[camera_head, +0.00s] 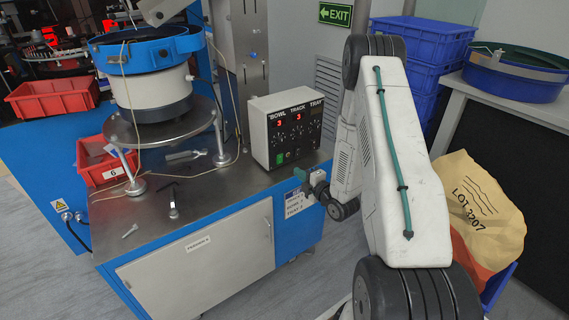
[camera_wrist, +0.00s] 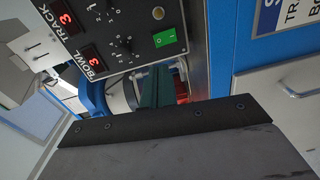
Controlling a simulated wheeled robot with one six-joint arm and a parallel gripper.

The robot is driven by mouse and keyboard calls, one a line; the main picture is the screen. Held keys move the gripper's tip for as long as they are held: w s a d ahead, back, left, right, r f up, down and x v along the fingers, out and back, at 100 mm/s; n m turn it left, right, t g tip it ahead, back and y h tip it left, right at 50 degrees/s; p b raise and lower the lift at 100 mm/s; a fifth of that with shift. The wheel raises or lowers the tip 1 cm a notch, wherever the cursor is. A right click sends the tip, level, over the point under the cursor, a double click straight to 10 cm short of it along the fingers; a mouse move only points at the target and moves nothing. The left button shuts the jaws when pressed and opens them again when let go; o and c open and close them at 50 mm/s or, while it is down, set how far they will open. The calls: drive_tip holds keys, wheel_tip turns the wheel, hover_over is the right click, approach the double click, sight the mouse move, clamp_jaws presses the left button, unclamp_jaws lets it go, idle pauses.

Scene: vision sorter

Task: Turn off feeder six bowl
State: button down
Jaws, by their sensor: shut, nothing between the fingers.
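The control box (camera_head: 286,128) stands on the metal bench, labelled BOWL, TRACK and TRAY. Two red displays read 3. A green rocker switch (camera_head: 279,158) sits low on its face; the wrist view shows the switch (camera_wrist: 170,40) marked with I and O, beside the BOWL (camera_wrist: 92,54) and TRACK displays. The blue-rimmed feeder bowl (camera_head: 146,52) stands on a round plate at the left.
Loose tools and a small bolt (camera_head: 173,212) lie on the bench top (camera_head: 225,185). Blue crates (camera_head: 435,45) and a yellow sack (camera_head: 485,210) stand at the right. A second red bin (camera_head: 52,97) is at the far left. Grey floor is clear in front.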

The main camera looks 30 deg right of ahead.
sight(280, 158)
drive_tip(key=s+f+t, duration=0.1)
drive_tip(key=s, duration=0.1)
drive_tip(key=s+f+t, duration=0.1)
drive_tip(key=f, duration=0.1)
drive_tip(key=shift+s+d, duration=0.2)
drive_tip(key=shift+s, duration=0.2)
drive_tip(key=w, duration=0.4)
drive_tip(key=w+r, duration=0.1)
drive_tip(key=w, duration=0.9)
drive_tip(key=shift+a+r, duration=0.25)
drive_tip(key=shift+r, duration=0.1)
